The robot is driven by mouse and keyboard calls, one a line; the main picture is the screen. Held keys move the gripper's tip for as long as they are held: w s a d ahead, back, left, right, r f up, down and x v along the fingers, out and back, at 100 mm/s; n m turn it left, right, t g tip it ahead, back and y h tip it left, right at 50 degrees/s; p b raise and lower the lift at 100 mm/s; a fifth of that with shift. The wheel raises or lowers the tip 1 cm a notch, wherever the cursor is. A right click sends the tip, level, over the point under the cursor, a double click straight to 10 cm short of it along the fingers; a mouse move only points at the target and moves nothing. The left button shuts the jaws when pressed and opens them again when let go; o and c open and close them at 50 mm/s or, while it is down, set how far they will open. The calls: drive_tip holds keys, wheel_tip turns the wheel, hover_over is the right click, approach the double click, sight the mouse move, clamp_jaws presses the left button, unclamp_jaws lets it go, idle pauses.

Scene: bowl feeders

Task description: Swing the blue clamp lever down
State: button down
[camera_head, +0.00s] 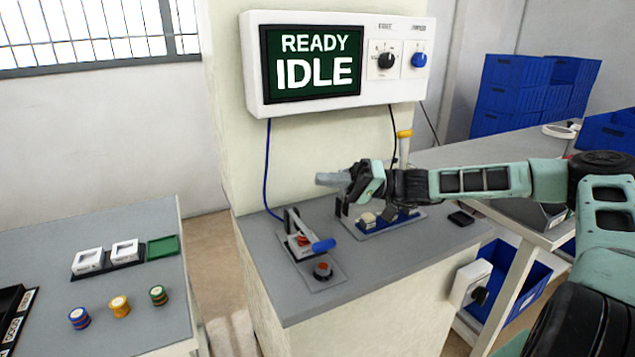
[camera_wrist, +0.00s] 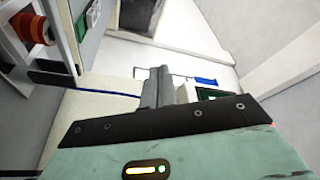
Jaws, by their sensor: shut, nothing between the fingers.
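The blue clamp lever (camera_head: 323,245) has a blue grip on a grey metal arm. In the head view it slants from a pivot at the upper left down to the right, on a clamp (camera_head: 299,240) with a red part, on the grey bench top. My gripper (camera_head: 330,179) is above and behind it, to its upper right, apart from it, with its fingers pointing left. The fingers are closed and empty. They also show in the wrist view (camera_wrist: 159,88). I cannot make out the lever surely in the wrist view.
A red button (camera_head: 323,270) sits in front of the clamp. A second fixture with a blue base (camera_head: 385,222) and an upright yellow-handled lever (camera_head: 404,134) stands to the right, partly behind my arm. A panel (camera_head: 335,62) reads READY IDLE. The bench front is clear.

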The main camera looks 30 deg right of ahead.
drive_tip(key=s+f+n+g+y+b, duration=0.1)
drive_tip(key=s+f+n+b, duration=0.4)
drive_tip(key=f+n+b, duration=0.1)
drive_tip(key=shift+f+g+y, duration=0.3)
drive_tip(key=shift+g, duration=0.1)
drive_tip(key=shift+d, duration=0.1)
idle(0.4)
drive_tip(key=s+d, duration=0.2)
drive_tip(key=d, duration=1)
drive_tip(key=shift+s+d+f, duration=0.2)
drive_tip(key=shift+d, duration=0.2)
